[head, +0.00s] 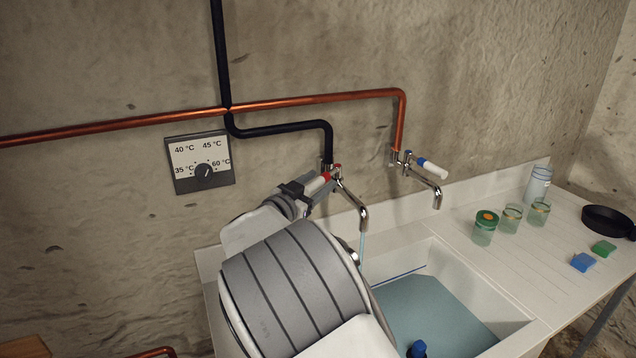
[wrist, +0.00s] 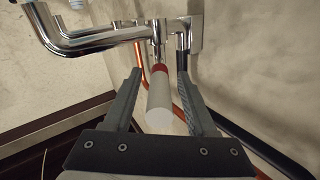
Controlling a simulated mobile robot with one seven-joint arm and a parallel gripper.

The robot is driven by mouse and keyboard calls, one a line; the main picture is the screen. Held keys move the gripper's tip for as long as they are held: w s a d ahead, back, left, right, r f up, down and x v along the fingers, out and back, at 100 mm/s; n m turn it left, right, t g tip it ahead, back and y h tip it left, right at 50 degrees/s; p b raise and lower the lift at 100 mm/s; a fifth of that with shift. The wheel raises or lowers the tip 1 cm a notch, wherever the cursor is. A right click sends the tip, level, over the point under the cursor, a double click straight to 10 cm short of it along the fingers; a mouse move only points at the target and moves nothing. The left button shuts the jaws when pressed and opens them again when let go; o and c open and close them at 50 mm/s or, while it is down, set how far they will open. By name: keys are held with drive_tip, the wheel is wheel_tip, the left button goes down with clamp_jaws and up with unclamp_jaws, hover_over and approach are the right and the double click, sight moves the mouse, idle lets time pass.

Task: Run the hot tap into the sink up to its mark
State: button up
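The red-banded tap (head: 350,195) on the wall is fed by the black pipe. A thin stream of water (head: 362,246) falls from its spout into the sink (head: 484,291). Bluish water (head: 440,312) covers the sink's bottom. A dark blue line (head: 402,274) runs along the sink's far wall, slightly above the water's edge. The tap's white lever with a red band (wrist: 159,104) lies between the fingers of my gripper (wrist: 158,78). The fingers are open, with a gap on each side of the lever. My arm hides the sink's left part.
A blue-banded tap (head: 424,172) on the copper pipe is to the right. Jars (head: 511,219), a bottle (head: 537,187), a dark pan (head: 607,222) and blue and green blocks (head: 583,262) stand on the right counter. A temperature dial (head: 203,170) hangs left.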

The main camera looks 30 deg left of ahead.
drive_tip(key=s+a+b, duration=0.1)
drive_tip(key=s, duration=1.6)
drive_tip(key=shift+s+a, duration=0.15)
drive_tip(key=shift+a, duration=0.15)
idle(6.0)
